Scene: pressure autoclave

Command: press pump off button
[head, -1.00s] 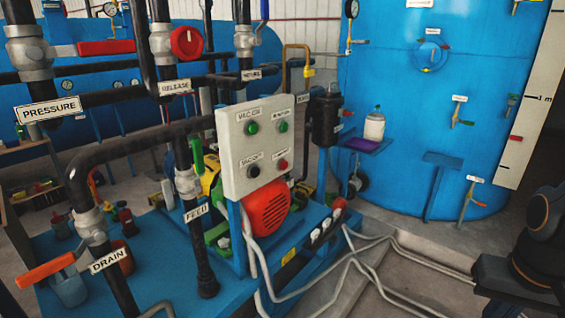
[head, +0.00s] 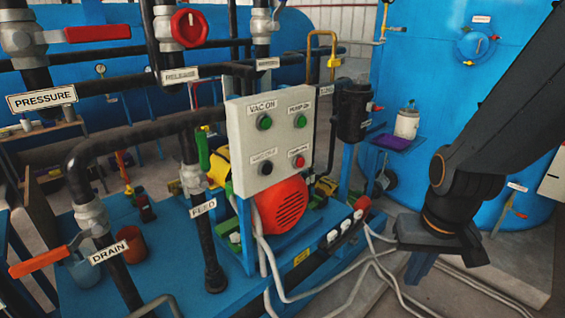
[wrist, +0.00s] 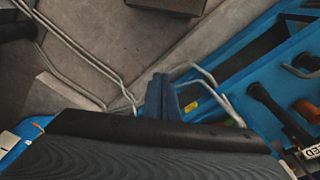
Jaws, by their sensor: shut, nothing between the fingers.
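The grey control box (head: 268,142) stands on a blue post in the head view. It carries two green buttons on top, a black button (head: 267,168) lower left and a red button (head: 299,161) lower right. The label over the red one is too blurred to read surely; the label over the upper right green button (head: 300,120) reads PUMP ON. My gripper (head: 415,283) hangs to the right of the box and lower, pointing down, well apart from the buttons. In the wrist view its blue fingers (wrist: 160,82) are together and empty, above the floor and hoses.
A red motor (head: 281,205) sits below the box. A black cylinder (head: 352,112) and a white container (head: 407,123) on a small shelf stand between box and arm. Pipes with valves fill the left. Grey hoses (head: 375,262) cross the floor. A blue tank (head: 440,80) stands behind.

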